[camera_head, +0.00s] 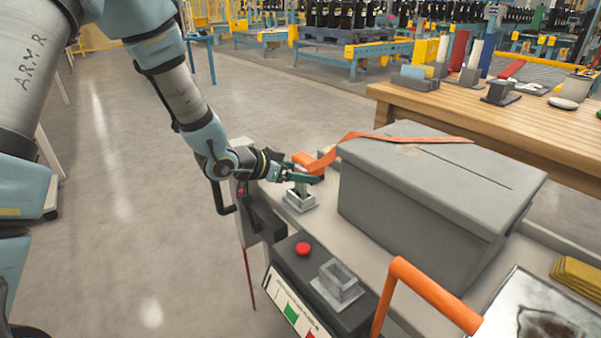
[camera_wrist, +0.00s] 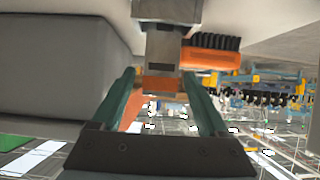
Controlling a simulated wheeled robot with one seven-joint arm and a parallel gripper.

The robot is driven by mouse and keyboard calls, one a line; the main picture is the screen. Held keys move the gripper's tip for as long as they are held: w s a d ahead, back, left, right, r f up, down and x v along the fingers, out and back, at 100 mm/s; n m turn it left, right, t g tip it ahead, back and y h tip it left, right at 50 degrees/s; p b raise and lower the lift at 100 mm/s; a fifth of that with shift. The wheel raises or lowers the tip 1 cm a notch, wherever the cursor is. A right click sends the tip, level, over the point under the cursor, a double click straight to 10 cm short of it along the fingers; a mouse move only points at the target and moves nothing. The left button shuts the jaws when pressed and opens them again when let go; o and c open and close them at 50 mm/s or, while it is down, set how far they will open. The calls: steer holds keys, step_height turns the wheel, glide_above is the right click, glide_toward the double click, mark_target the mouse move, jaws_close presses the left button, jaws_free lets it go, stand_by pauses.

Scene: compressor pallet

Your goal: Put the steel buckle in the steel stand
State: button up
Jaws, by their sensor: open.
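The steel buckle (camera_head: 297,190) is a small grey metal piece, upright in a low pale square holder (camera_head: 300,203) on the pallet's near left part. My gripper (camera_head: 304,179) is at the buckle's upper part, partly hiding it. In the wrist view my gripper (camera_wrist: 160,80) has its two green fingers apart, with the grey buckle (camera_wrist: 163,48) ahead between the tips. I cannot tell whether the fingers touch it. The steel stand (camera_head: 339,282), a grey open-topped square socket on a flat plate, sits on the dark control box and looks empty.
A large grey lidded box (camera_head: 432,182) stands right of my gripper, with an orange strap (camera_head: 400,138) over it. A red button (camera_head: 303,249) is left of the stand. An orange handle (camera_head: 435,295) rises at its right. A wooden table (camera_head: 530,135) is behind.

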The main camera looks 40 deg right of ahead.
steer(key=shift+r, duration=0.25)
steer(key=p+v, duration=0.1)
steer(key=v, duration=1.1)
steer(key=shift+f, duration=0.1)
steer(key=w+a+n+t+y, duration=0.35)
steer(key=w+a, duration=0.35)
steer(key=a, duration=0.4)
steer(key=w+a+n+t+y, duration=0.35)
steer(key=w+a+n, duration=0.2)
steer(key=a, duration=0.55)
steer(key=s+a+n+g+y, duration=0.2)
steer(key=s+a+n, duration=0.2)
steer(key=a, duration=0.4)
steer(key=s+a+n+g+y, duration=0.2)
steer(key=s+a+n+y, duration=0.1)
steer(key=a, duration=0.5)
steer(key=shift+s+a+r+n+g, duration=0.35)
steer(key=shift+s+n, duration=0.35)
steer(key=shift+s, duration=0.35)
